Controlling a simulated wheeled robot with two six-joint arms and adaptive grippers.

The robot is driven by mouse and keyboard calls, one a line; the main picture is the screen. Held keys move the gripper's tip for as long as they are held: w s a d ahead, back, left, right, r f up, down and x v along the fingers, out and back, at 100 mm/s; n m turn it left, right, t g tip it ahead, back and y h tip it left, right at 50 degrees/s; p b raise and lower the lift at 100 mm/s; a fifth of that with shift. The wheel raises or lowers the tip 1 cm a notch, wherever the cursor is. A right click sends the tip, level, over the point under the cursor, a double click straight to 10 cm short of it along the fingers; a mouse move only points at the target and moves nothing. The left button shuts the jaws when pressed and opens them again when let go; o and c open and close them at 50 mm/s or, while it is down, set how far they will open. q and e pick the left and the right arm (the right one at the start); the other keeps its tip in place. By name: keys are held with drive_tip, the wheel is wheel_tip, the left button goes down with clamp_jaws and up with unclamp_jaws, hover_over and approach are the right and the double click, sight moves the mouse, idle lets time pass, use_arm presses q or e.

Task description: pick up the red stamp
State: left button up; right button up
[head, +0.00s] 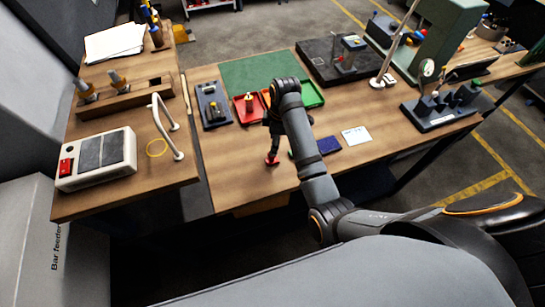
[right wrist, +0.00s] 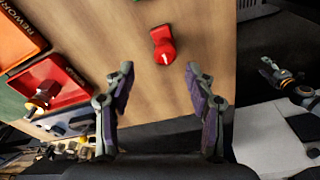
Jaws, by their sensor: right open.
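The red stamp (head: 271,160) stands on the wooden bench near its front edge. In the right wrist view the red stamp (right wrist: 162,45) has a round end with a white mark and lies just beyond the fingertips, centred between them. My right gripper (right wrist: 160,72) is open and empty, its fingers apart and not touching the stamp. In the head view the right gripper is close above the stamp, partly hidden by my forearm.
A red tray (head: 247,108) and a green tray (head: 312,95) stand behind. A blue pad (head: 329,145) and a white card (head: 356,136) lie to the right. An instrument base (head: 442,110) is farther right. The bench left of the stamp is clear.

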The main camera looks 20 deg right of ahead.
drive_tip(key=shift+a+f, duration=0.1)
drive_tip(key=shift+f, duration=0.5)
drive_tip(key=shift+w+a+f, duration=0.1)
drive_tip(key=shift+a+f, duration=0.05)
drive_tip(key=shift+f, duration=0.35)
drive_tip(key=shift+f+p, duration=0.15)
drive_tip(key=shift+p, duration=0.2)
drive_tip(key=f+p, duration=0.1)
drive_tip(key=f, duration=0.1)
drive_tip(key=f+p, duration=0.1)
drive_tip(key=f, duration=0.1)
drive_tip(key=shift+s+a, duration=0.15)
drive_tip(key=shift+s, duration=0.25)
drive_tip(key=shift+w+f, duration=0.1)
drive_tip(key=shift+f, duration=0.35)
clamp_jaws()
